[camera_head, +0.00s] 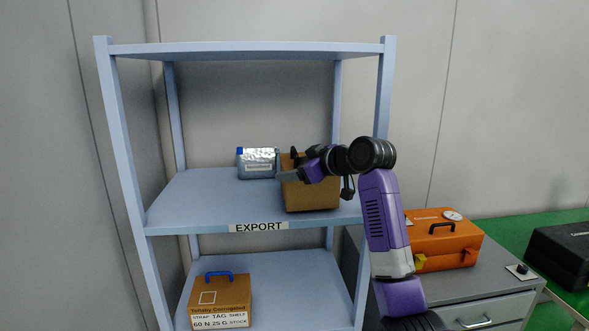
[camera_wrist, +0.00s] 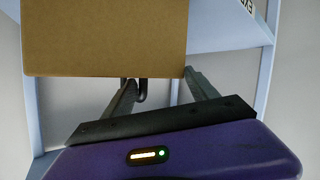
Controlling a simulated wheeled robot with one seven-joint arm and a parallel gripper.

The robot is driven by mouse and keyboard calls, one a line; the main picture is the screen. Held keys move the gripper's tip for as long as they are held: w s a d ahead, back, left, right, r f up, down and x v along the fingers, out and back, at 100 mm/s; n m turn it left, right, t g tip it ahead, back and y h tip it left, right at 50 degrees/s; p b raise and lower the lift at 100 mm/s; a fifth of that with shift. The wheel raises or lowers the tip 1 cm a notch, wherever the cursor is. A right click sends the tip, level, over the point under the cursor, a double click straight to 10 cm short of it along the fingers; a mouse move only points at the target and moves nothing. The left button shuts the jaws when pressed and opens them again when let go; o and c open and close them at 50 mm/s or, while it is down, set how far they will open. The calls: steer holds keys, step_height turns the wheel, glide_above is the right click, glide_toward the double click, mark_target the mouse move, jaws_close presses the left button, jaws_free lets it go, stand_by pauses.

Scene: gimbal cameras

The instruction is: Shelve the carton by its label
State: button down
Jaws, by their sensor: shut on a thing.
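A brown carton (camera_head: 312,196) is on or just above the middle shelf (camera_head: 195,205), whose front edge carries an EXPORT label (camera_head: 258,227). The carton's plain brown face fills the top of the wrist view (camera_wrist: 105,40). My gripper (camera_head: 290,170) is at the top of this carton. In the wrist view my fingers (camera_wrist: 160,90) reach to a dark handle (camera_wrist: 142,92) at the carton's edge, and they are shut on it. Another carton (camera_head: 221,296) with a blue handle and a printed label stands on the lower shelf (camera_head: 290,285).
A silver and blue package (camera_head: 258,163) stands on the middle shelf, left of and behind the held carton. The rack's right post (camera_head: 383,90) is close to my arm. An orange case (camera_head: 443,240) sits on a grey cabinet (camera_head: 490,275) to the right. The middle shelf's left side is clear.

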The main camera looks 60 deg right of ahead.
steer(key=shift+f+b, duration=0.3)
steer(key=shift+f, duration=0.1)
steer(key=shift+c, duration=1.6)
jaws_free()
steer(key=shift+o, duration=0.8)
steer(key=shift+f, duration=0.2)
steer(key=b+v, duration=0.1)
steer(key=v, duration=0.7)
steer(key=shift+b, duration=0.35)
steer(key=shift+r, duration=0.1)
